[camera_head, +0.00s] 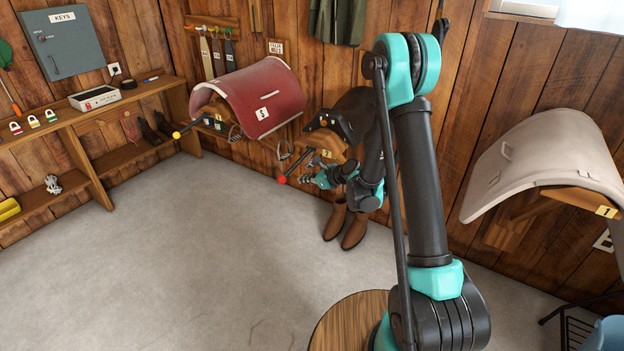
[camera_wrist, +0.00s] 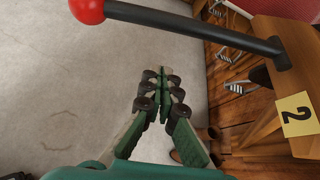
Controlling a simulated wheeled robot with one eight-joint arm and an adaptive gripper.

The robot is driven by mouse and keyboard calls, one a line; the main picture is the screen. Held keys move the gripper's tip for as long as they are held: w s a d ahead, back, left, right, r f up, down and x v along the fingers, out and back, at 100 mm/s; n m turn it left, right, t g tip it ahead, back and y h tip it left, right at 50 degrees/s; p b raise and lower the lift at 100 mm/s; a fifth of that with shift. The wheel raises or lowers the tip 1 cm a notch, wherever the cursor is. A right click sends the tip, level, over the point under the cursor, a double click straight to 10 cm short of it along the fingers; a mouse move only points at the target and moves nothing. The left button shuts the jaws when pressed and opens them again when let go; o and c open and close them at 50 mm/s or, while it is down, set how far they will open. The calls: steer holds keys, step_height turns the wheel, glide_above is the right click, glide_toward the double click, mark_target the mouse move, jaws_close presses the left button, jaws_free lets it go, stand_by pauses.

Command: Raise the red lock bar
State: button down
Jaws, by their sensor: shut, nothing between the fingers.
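The red lock bar is a black rod (camera_head: 299,164) with a red ball at its free end (camera_head: 282,180). It sticks out from the wooden rack marked 2 (camera_head: 330,149), sloping down to the left in the head view. In the wrist view its rod (camera_wrist: 190,28) crosses the top, with the red ball (camera_wrist: 88,10) at upper left and its base on the wood at right. My gripper (camera_head: 306,180) is just right of the red ball in the head view. In the wrist view my gripper (camera_wrist: 163,82) is shut and empty, its fingertips apart from the rod.
A yellow-knobbed bar (camera_head: 190,128) sticks out under the red saddle cover (camera_head: 252,98) to the left. A black saddle (camera_head: 348,113) sits on rack 2. Brown boots (camera_head: 345,225) stand below my gripper. The floor (camera_head: 200,240) at left is clear.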

mark_target(296, 164)
steer(key=shift+a+r, duration=0.4)
steer(key=shift+r, duration=0.5)
steer(key=shift+a+r, duration=0.35)
steer(key=shift+r, duration=0.5)
steer(key=shift+r, duration=0.1)
